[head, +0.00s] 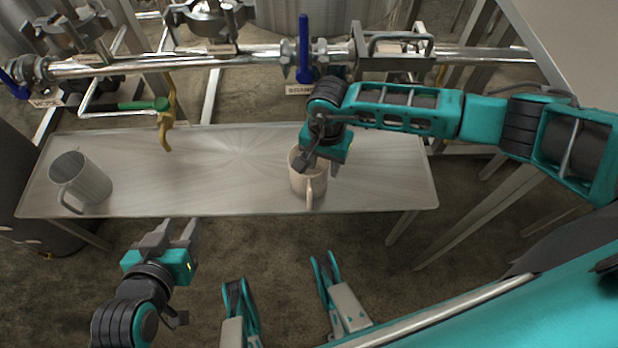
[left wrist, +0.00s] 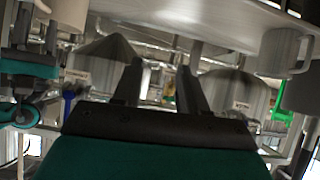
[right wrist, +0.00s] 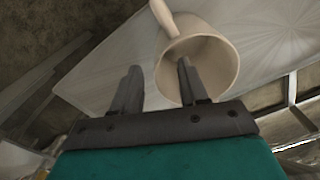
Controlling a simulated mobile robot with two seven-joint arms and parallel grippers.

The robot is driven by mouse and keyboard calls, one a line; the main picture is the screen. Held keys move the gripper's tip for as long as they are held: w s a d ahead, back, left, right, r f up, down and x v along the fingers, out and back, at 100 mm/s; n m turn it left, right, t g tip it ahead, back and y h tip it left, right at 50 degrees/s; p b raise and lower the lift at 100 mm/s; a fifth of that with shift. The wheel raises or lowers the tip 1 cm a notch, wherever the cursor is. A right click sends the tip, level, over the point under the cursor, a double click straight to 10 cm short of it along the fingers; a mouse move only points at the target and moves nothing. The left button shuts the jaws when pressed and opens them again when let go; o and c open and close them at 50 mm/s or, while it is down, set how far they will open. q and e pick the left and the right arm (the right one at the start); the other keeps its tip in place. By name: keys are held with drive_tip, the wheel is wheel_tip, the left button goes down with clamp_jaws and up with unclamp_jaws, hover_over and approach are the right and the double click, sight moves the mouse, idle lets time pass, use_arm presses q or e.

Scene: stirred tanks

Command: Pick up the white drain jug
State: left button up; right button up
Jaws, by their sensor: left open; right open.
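The white drain jug (head: 309,187) is cream-coloured and stands upright on the metal table, its handle toward me. My right gripper (head: 310,158) is open above it and hides part of its rim. In the right wrist view, the jug (right wrist: 222,45) shows its open mouth and handle. One finger of the right gripper (right wrist: 157,82) overlaps the mouth and the other lies outside the wall; I cannot tell how deep they reach. My left gripper (head: 172,232) is open and empty in front of the table's near edge.
A grey metal jug (head: 85,180) stands at the table's left end. The table (head: 230,185) is clear between the jugs. Behind it run a steel pipe (head: 250,58) with a blue-handled valve (head: 304,50) and a yellow spout (head: 168,120) with a green handle.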

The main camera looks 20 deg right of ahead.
sight(322, 177)
drive_tip(key=f+b, duration=0.1)
drive_tip(key=f, duration=0.1)
drive_tip(key=f+b, duration=0.1)
drive_tip(key=f, duration=0.2)
drive_tip(key=shift+s+a+f, duration=0.1)
drive_tip(key=shift+a+f, duration=0.1)
drive_tip(key=shift+f, duration=0.15)
clamp_jaws()
